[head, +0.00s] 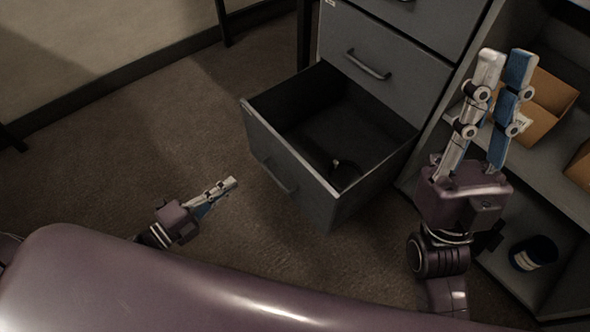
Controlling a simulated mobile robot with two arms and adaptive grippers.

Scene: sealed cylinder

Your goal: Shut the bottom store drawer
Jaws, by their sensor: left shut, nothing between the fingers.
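The bottom store drawer (262,140) of the grey cabinet is pulled well out, and its dark inside shows. Its front faces the lower left and carries a bar handle (279,178). A small dark object (345,172) lies inside near the front right corner; I cannot tell what it is. My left gripper (233,184) is shut and empty, left of the drawer front and apart from it. My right gripper (506,60) is raised at the right, over the shelf side, with a gap between its fingers and nothing seen in it.
A closed drawer (388,45) with a handle sits above the open one. An open shelf unit (545,170) stands at the right with a cardboard box (552,98) and a dark banded cylinder (533,253). The carpet (150,125) left of the drawer is clear.

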